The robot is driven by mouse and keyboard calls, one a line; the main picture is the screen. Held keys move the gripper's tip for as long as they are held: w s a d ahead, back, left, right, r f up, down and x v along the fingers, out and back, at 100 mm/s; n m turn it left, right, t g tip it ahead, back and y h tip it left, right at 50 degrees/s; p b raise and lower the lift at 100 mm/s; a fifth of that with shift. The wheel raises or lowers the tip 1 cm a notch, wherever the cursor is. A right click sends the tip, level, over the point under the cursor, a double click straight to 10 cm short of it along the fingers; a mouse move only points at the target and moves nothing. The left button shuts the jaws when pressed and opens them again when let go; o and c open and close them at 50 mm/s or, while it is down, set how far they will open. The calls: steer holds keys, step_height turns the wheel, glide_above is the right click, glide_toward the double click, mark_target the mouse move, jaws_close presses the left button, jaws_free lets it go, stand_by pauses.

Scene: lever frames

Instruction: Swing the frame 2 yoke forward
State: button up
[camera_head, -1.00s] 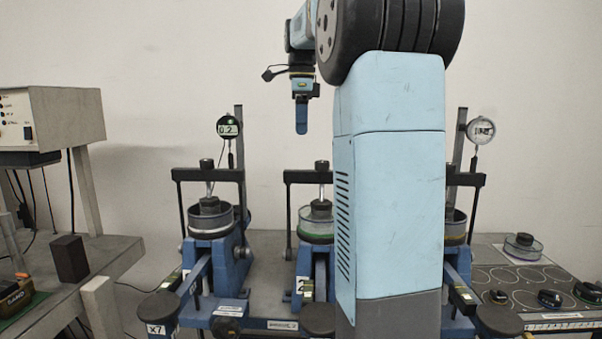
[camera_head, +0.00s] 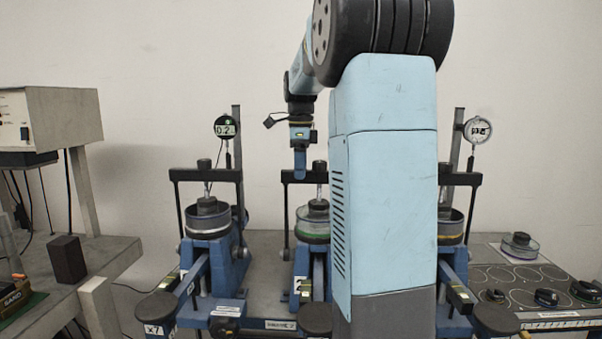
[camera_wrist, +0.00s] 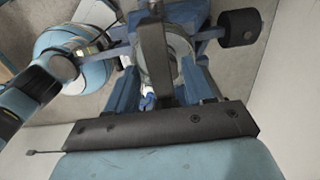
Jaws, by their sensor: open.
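The frame 2 yoke (camera_head: 316,176) is a black crossbar on uprights over the middle blue frame, partly hidden behind my arm. It stands upright above a round cell (camera_head: 313,228) with a green band. My gripper (camera_head: 299,174) points down at the crossbar, its tip at about bar height. In the wrist view, my two blue fingers (camera_wrist: 158,72) are apart, and a dark bar (camera_wrist: 154,45), apparently the yoke's crossbar, runs between them. I cannot tell whether either finger touches it.
Frame 1's yoke (camera_head: 205,175) stands to the left and frame 3's yoke (camera_head: 460,179) to the right, partly behind my arm. Dial gauges (camera_head: 226,127) rise behind them. A bench (camera_head: 118,251) is at left. A black cylinder (camera_wrist: 240,27) shows in the wrist view.

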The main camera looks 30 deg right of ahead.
steer(key=shift+f, duration=0.85)
jaws_close()
